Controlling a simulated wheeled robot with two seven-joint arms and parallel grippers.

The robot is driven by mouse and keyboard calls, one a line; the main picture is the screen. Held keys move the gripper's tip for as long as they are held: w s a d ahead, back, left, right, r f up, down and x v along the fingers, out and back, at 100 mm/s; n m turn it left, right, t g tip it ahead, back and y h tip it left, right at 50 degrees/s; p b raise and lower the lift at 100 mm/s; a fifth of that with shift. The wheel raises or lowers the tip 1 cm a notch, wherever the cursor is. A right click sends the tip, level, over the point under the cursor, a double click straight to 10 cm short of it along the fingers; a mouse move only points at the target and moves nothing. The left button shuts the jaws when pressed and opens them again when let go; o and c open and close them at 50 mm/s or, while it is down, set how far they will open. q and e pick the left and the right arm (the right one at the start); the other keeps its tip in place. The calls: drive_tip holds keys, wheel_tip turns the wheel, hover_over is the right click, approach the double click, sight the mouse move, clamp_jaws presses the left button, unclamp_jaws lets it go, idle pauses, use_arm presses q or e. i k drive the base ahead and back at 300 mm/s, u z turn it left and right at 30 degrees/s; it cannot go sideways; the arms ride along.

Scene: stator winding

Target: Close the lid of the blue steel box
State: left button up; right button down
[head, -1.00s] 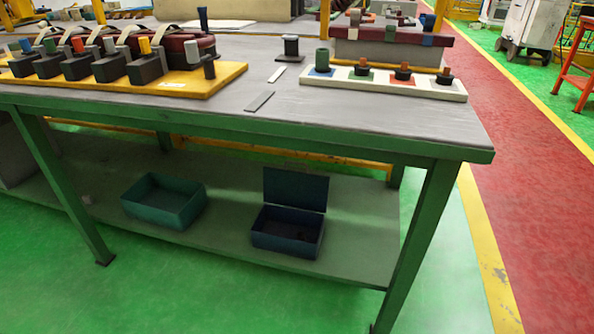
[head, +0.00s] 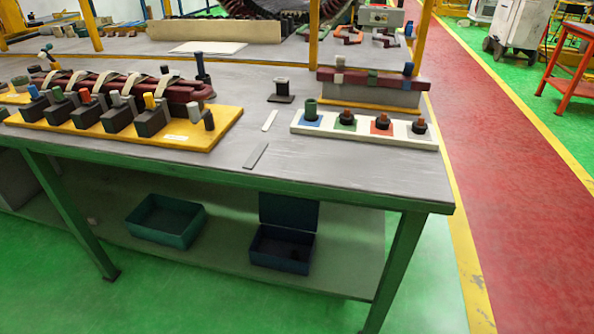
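The blue steel box (head: 280,257) stands on the lower shelf of the green workbench, right of the shelf's middle. Its lid (head: 289,211) is open and stands upright at the back edge of the box. A small dark item lies inside, too dim to make out. Neither of my grippers shows in the head view.
An open teal bin (head: 166,220) stands on the shelf left of the box, with a gap between them. The bench top (head: 235,165) overhangs the shelf (head: 345,255). A green leg (head: 397,270) stands at the right. The green floor in front is clear.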

sight(291, 212)
drive_tip(key=k, duration=1.65)
drive_tip(key=z, duration=1.2)
drive_tip(key=i, duration=5.35)
drive_tip(key=u, duration=4.8)
drive_tip(key=i, duration=0.5)
drive_tip(key=z, duration=0.15)
